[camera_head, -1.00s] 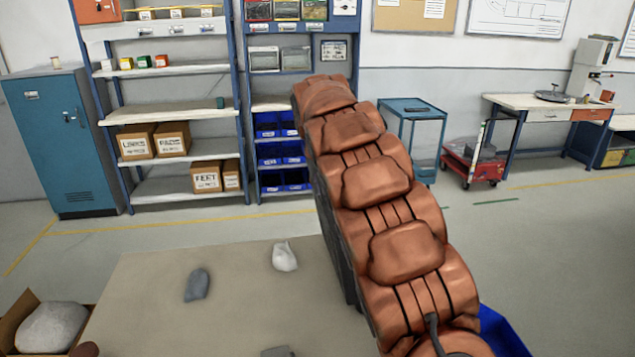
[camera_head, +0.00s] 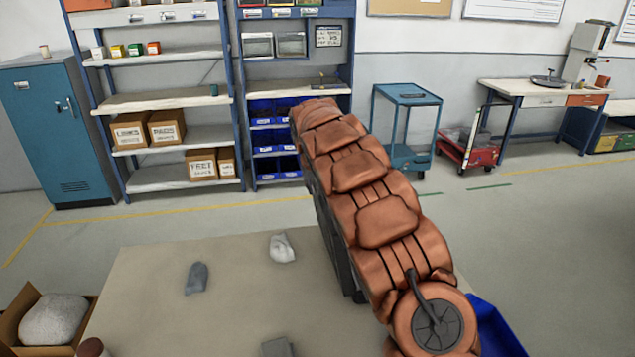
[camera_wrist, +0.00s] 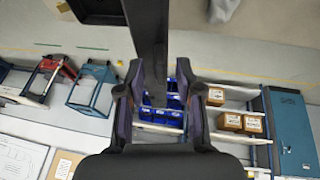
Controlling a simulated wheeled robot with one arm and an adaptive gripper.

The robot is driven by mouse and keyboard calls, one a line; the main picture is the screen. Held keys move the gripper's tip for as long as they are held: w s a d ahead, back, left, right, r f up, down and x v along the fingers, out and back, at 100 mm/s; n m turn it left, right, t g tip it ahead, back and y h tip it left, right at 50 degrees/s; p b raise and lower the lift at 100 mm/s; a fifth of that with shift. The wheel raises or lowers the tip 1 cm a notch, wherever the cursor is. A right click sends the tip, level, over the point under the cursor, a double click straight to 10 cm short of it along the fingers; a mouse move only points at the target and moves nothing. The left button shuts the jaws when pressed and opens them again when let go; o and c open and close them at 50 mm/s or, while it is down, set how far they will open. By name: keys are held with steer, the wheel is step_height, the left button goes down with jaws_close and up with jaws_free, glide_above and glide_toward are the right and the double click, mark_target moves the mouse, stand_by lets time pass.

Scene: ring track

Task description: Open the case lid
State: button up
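My gripper (camera_wrist: 158,75) shows in the wrist view with its two dark fingers spread apart. Blue bins show through the gap between them. A long dark bar (camera_wrist: 147,25) comes down from the top edge and ends between the fingers. It may be the case lid seen edge-on, but I cannot tell for sure, nor whether a finger touches it. In the head view my copper arm reaches away and hides my gripper. A dark upright surface (camera_head: 341,243) shows along the arm's left side. I cannot tell whether it belongs to the case. No case is clearly visible.
A beige table top (camera_head: 150,300) holds a grey lump (camera_head: 197,278), a white lump (camera_head: 282,248) and a grey block (camera_head: 277,347). A cardboard box (camera_head: 22,310) stands at the lower left. Shelves, a blue cabinet (camera_head: 60,130) and a cart (camera_head: 407,98) stand behind. Open floor lies between.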

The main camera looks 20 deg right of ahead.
steer(key=shift+w+f, duration=0.1)
steer(key=shift+f, duration=0.15)
steer(key=shift+c, duration=0.3)
jaws_close()
